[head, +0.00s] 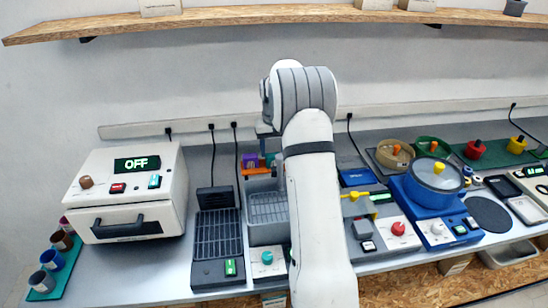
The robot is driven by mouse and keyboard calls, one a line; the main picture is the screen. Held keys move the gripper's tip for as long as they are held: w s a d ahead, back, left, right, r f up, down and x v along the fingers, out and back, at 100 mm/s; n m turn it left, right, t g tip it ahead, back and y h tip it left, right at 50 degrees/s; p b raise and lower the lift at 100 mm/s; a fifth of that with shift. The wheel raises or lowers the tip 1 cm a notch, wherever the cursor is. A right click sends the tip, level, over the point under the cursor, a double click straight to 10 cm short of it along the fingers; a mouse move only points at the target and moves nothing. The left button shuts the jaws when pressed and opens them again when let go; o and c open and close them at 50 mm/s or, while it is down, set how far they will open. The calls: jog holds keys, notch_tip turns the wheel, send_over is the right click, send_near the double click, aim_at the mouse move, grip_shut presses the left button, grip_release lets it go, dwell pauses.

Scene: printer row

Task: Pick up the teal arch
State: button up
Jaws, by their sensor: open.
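No teal arch shows clearly in the head view. A small group of coloured pieces, purple (250,160) and orange (257,171) with a bit of teal (271,158) at its right, stands at the back of the bench, left of my arm. I cannot tell whether the teal bit is the arch, as my arm hides what lies to its right. My gripper (267,144) is mostly hidden behind my arm. Only a grey part of it shows, just above these pieces. It is open, and nothing is seen in it.
A grey bin (268,232) and a black slotted rack (217,240) stand in front of the pieces. A white oven-like box (125,190) reading OFF is at left. A blue pot machine (432,190) is right of my arm. A wooden shelf (230,17) runs above.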

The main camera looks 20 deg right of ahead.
jog(key=shift+f, duration=0.85)
jog(key=shift+c, duration=0.3)
jog(key=c, duration=0.6)
